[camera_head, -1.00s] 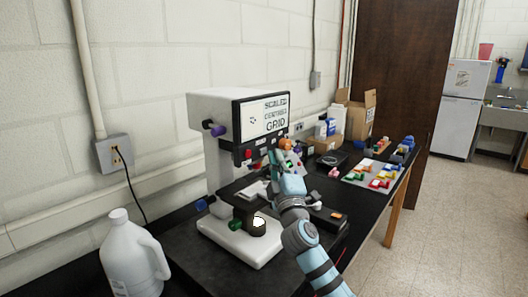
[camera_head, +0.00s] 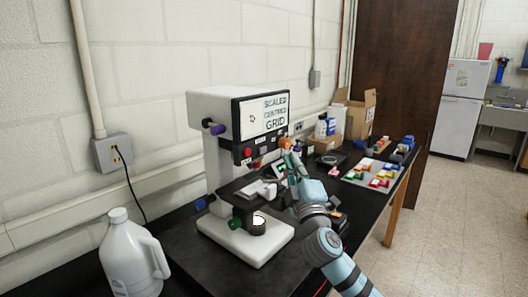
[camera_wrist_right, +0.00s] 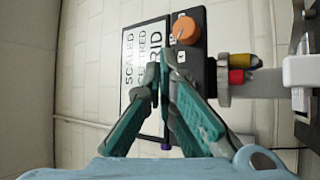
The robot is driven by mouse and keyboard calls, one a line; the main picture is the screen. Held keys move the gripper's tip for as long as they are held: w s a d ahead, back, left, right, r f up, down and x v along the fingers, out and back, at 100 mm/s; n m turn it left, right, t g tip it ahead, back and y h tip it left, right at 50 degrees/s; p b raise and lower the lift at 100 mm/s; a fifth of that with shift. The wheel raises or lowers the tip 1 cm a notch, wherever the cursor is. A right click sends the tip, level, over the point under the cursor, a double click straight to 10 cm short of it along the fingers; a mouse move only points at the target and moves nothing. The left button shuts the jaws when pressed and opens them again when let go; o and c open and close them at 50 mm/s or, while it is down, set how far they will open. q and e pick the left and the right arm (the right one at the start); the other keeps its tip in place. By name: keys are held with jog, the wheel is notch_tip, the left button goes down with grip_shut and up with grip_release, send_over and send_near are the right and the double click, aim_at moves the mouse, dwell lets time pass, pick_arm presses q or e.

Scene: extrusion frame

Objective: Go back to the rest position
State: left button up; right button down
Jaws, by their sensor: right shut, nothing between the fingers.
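My right arm comes in from the lower right in the head view. Its gripper (camera_head: 290,165) points up in front of the right side of a white microscope-like machine (camera_head: 240,243) with a screen (camera_head: 263,115) reading "SCALED CENTRED GRID". In the right wrist view the teal fingers of this gripper (camera_wrist_right: 165,65) meet at their tips with nothing between them. Beyond them are the screen (camera_wrist_right: 133,60), an orange knob (camera_wrist_right: 186,30) and a red and yellow knob (camera_wrist_right: 240,68). I cannot tell the exact gap to the machine. My left gripper is out of view.
A white jug (camera_head: 130,262) stands at the front left of the black bench (camera_head: 205,275). A tray of coloured parts (camera_head: 377,176) and cardboard boxes (camera_head: 358,115) are farther back. Open floor (camera_head: 455,220) lies to the right of the bench.

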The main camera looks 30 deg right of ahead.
dwell(0.7)
jog(key=s+a+f+m+g+y, duration=0.1)
jog(key=s+a+f+m+g, duration=0.2)
jog(key=f, duration=0.7)
jog(key=s+a+f+m+g+y, duration=0.1)
jog(key=s+a+f+g, duration=0.2)
jog(key=f, duration=0.6)
jog(key=s+a+f+m+g+y, duration=0.15)
jog(key=s+f+g, duration=0.3)
jog(key=f, duration=0.55)
jog(key=s+a+f+m+g+y, duration=0.1)
jog(key=s+a+f+g+y, duration=0.1)
jog(key=s+a+f, duration=0.4)
jog(key=s+a+f+m+g+y, duration=0.1)
jog(key=s+a+f+g, duration=0.15)
jog(key=s, duration=0.65)
jog(key=s+a+f+m+g+y, duration=0.1)
jog(key=s+a+f+g+y, duration=0.15)
jog(key=s+f, duration=0.4)
notch_tip(320, 180, down, 16)
jog(key=s+d+g, duration=0.1)
jog(key=s+d+f+g+b, duration=0.1)
jog(key=s+f, duration=1.4)
jog(key=shift+m+h, duration=0.35)
jog(key=shift+h, duration=0.05)
jog(key=shift+d+g, duration=0.1)
jog(key=shift+g, duration=0.15)
